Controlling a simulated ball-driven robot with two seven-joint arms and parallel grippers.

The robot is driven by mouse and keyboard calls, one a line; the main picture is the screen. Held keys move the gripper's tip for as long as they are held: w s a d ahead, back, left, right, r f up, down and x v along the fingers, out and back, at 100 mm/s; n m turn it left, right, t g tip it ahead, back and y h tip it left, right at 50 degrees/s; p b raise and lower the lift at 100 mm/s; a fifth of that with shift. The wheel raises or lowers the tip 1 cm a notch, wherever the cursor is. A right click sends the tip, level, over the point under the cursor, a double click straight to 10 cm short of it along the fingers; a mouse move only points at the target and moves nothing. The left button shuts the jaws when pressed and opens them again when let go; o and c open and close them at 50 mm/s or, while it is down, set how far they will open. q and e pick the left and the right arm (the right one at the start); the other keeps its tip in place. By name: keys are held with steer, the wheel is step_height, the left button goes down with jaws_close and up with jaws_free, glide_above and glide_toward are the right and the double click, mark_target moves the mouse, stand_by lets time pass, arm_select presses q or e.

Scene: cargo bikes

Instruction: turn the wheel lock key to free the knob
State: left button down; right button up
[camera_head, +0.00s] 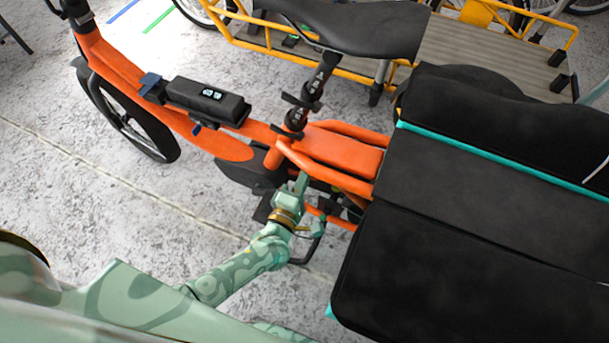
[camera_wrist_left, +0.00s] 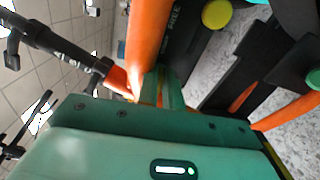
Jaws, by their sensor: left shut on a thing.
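My left gripper (camera_head: 301,186) reaches in below the orange frame (camera_head: 335,150) of the cargo bike, behind the seat post. In the left wrist view its green fingers (camera_wrist_left: 170,90) are close together beside an orange frame tube (camera_wrist_left: 147,40). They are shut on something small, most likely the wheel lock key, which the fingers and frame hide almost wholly. A black part with pale lettering (camera_wrist_left: 174,18) lies just beyond the fingertips. A yellow round piece (camera_wrist_left: 216,14) sits right of it; I cannot tell whether it is the knob. My right gripper is not in view.
The black saddle (camera_head: 350,27) overhangs the frame. Black cargo bags (camera_head: 420,270) with teal edging stand close on the right. Another bike with a yellow rack (camera_head: 340,70) stands behind. The concrete floor (camera_head: 110,220) at left is clear.

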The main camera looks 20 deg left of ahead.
arm_select(q)
steer(key=shift+s+f+m, duration=0.1)
steer(key=shift+f+m, duration=0.05)
steer(key=shift+m, duration=0.35)
steer(key=c, duration=1.6)
jaws_free()
steer(key=shift+o, duration=0.2)
